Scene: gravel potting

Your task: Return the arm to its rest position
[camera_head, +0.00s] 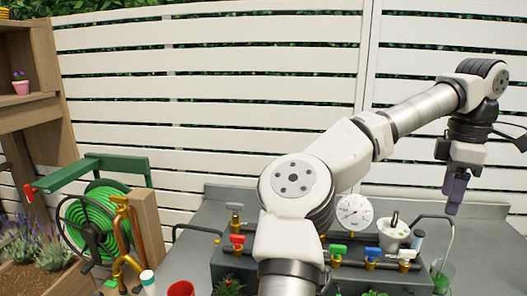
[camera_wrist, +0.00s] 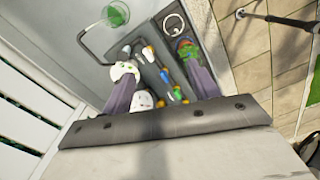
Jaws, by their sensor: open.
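My gripper (camera_head: 453,200) hangs from my raised arm at the right of the head view, pointing down over the right part of the grey bench (camera_head: 205,262). In the wrist view its two purple fingers (camera_wrist: 163,88) stand well apart with nothing between them but the view of the bench below. The gripper is open and empty, and appears to be above the bench items without touching them.
A pipe rack with coloured valves (camera_head: 338,250), a round gauge (camera_head: 354,212) and a white pot (camera_head: 394,232) stand on the bench. A green cup (camera_head: 442,272) is at its right. A green hose reel (camera_head: 95,222) stands left. A white slatted fence (camera_head: 220,110) is behind.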

